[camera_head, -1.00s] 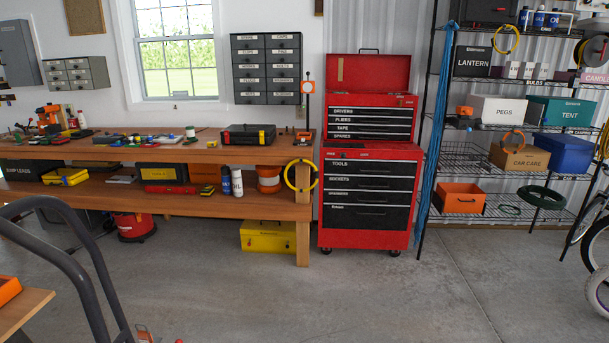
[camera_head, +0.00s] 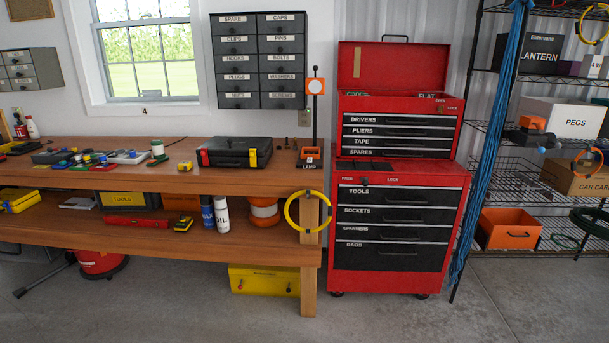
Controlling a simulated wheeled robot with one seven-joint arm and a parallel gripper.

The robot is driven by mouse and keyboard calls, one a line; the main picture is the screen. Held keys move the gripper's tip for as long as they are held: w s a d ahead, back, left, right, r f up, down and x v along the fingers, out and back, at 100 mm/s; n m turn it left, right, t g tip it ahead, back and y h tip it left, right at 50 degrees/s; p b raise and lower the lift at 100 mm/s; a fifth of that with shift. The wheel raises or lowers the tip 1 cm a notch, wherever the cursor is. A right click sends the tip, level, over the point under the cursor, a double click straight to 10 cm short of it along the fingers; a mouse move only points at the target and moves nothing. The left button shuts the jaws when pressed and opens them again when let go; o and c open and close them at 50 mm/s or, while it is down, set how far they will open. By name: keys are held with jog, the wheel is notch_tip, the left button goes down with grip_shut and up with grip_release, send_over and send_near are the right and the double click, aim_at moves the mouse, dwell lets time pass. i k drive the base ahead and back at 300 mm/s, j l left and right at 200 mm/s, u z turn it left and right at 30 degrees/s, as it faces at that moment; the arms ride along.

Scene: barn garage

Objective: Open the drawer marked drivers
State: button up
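The drawer marked DRIVERS (camera_head: 401,121) is the top drawer of the red upper tool chest (camera_head: 461,123). It is black with a pale top edge and looks closed. The PLIERS, TAPE and SPARES drawers sit below it, closed too. The chest's lid (camera_head: 377,68) stands open above. The chest rests on a red roller cabinet (camera_head: 459,232) with larger closed drawers marked TOOLS, SOCKETS, SPANNERS and one with a hard-to-read label. My gripper is not in view.
A wooden workbench (camera_head: 200,180) stands left of the cabinet, with a yellow ring (camera_head: 290,213) at its right end. Blue cords (camera_head: 490,150) hang by the wire shelves at the right. The concrete floor (camera_head: 420,318) in front of the cabinet is clear.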

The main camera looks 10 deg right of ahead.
aim_at(348, 117)
jog(key=i, duration=1.95)
